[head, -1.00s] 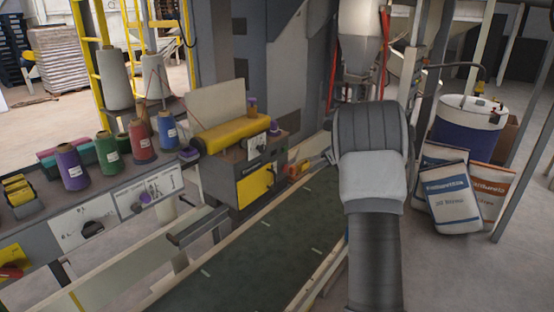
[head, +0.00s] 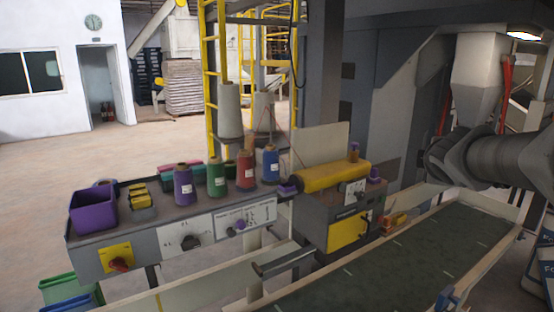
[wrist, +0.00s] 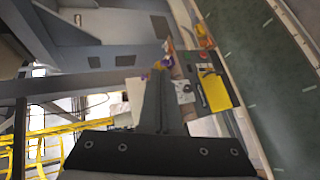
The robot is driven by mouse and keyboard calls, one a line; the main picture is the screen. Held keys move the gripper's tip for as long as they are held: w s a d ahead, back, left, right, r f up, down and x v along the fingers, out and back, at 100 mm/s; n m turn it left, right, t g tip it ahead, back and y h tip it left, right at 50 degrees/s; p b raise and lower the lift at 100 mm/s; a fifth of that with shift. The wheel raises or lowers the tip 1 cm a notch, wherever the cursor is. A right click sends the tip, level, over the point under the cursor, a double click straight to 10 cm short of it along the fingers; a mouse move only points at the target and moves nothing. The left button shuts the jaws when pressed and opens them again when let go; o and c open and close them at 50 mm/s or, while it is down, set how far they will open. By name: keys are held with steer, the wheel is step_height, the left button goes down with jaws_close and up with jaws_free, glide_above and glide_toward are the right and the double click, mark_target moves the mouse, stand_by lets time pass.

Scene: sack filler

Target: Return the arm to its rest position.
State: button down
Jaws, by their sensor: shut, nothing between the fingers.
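My arm (head: 485,160) shows at the right edge of the head view, raised above the green conveyor belt and in front of the grey machine. Its end is not clearly seen there. In the wrist view my gripper (wrist: 158,88) points up the picture as a dark narrow wedge, its fingers shut together with nothing held. The yellow-doored sewing unit (wrist: 215,90) lies beyond it to the right, apart from the fingers.
A green conveyor belt (head: 390,265) with pale rails runs below my arm. A bench (head: 165,220) holds thread cones and a purple bin (head: 93,210). The sewing unit (head: 345,225) stands between bench and belt. A white hopper (head: 482,75) hangs at the right. Open floor lies behind the bench.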

steer(key=s+a+f+m+g+y, duration=0.1)
steer(key=s+a+f+m, duration=0.3)
steer(key=s, duration=0.5)
steer(key=s+a+f+m+g+y, duration=0.2)
steer(key=s+a+f+m, duration=0.3)
steer(key=s+a, duration=0.3)
steer(key=s+a+f+m+g+y, duration=0.2)
steer(key=s+a+f+m+g, duration=0.1)
steer(key=s, duration=0.7)
steer(key=a+f+m, duration=0.1)
steer(key=a+f, duration=0.1)
steer(key=a, duration=0.1)
steer(key=shift+s+m+g, duration=0.2)
steer(key=shift+m+g, duration=0.1)
steer(key=shift+g, duration=0.1)
